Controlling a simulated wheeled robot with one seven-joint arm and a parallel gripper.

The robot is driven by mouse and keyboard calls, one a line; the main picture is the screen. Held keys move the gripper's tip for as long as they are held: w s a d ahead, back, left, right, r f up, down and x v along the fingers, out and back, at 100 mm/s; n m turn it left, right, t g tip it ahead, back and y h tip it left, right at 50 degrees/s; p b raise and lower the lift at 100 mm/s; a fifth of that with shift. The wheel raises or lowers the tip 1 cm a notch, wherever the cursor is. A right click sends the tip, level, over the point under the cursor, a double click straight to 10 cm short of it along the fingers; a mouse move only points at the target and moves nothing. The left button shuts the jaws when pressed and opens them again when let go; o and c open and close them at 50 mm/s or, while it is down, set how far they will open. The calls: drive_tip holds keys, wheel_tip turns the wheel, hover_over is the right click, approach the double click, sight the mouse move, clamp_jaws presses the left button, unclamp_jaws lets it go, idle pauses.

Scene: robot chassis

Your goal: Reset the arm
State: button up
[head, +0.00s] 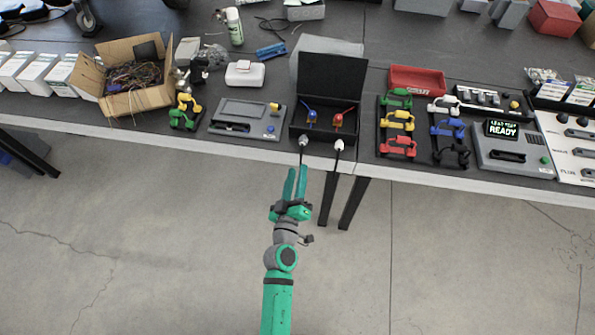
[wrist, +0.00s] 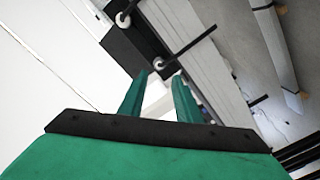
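My green arm reaches up from the bottom of the head view. My gripper (head: 297,172) is in front of the table's front edge, below the black open box (head: 326,95). Its two green fingers are apart, with a narrow gap and nothing seen between them. In the wrist view my gripper (wrist: 160,80) also shows its two fingers apart, pointing toward the table edge and two dark rods with pale round ends. In the head view these are a left probe (head: 303,143) and a right probe (head: 339,144) at the front of the black box.
The table edge (head: 235,146) runs just beyond my fingertips. A grey device (head: 246,118) lies left of the black box, and several coloured clamps, one green (head: 397,98), lie right of it. A cardboard box (head: 133,80) of wires stands at the left.

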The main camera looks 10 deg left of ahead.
idle(0.4)
drive_tip(key=s+d+m+g, duration=0.1)
drive_tip(key=s+d+m, duration=0.15)
drive_tip(key=s, duration=1.05)
drive_tip(key=s+d+m+g, duration=0.15)
drive_tip(key=s+m, duration=0.25)
drive_tip(key=s, duration=0.9)
drive_tip(key=s+d+r+m, duration=0.2)
drive_tip(key=s+d+r, duration=0.2)
drive_tip(key=s, duration=0.4)
drive_tip(key=shift+s+d+r, duration=0.15)
drive_tip(key=shift+s+r, duration=0.1)
drive_tip(key=shift+r, duration=0.6)
drive_tip(key=shift+o, duration=0.2)
